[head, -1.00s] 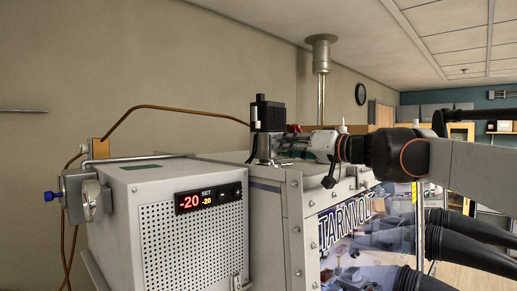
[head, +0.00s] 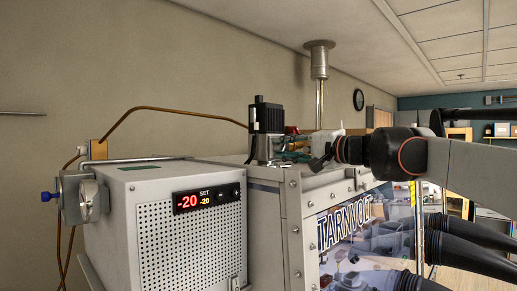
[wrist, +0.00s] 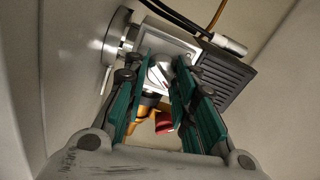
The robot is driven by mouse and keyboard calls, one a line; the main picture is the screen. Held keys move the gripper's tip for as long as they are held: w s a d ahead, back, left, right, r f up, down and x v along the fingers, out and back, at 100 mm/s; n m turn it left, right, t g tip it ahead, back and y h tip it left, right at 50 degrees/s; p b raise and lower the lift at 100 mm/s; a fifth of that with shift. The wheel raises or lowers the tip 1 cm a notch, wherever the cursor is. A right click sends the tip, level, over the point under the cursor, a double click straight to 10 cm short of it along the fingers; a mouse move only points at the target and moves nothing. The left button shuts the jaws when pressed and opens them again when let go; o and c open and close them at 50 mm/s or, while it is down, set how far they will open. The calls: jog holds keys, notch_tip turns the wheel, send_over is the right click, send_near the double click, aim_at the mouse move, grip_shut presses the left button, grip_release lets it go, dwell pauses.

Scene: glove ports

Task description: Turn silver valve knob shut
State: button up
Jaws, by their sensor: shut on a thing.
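The silver valve knob (wrist: 158,77) shows in the wrist view between the green finger pads, in front of a square silver valve body (wrist: 165,44). My gripper (wrist: 165,74) is shut on the knob, with a pad on either side. In the head view, my gripper (head: 284,150) reaches in from the right to the silver body (head: 264,149) under a black box (head: 267,117). The knob itself is hidden there by the fingers.
The black finned box (wrist: 226,78) is right of the knob in the wrist view. A red knob (wrist: 163,122) and a brass-coloured part (wrist: 146,106) lie below, between the fingers. A chiller with a red display (head: 207,198) stands left in the head view.

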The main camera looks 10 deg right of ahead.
jog(key=shift+m, duration=0.9)
jog(key=o, duration=1.1)
jog(key=shift+c, duration=0.2)
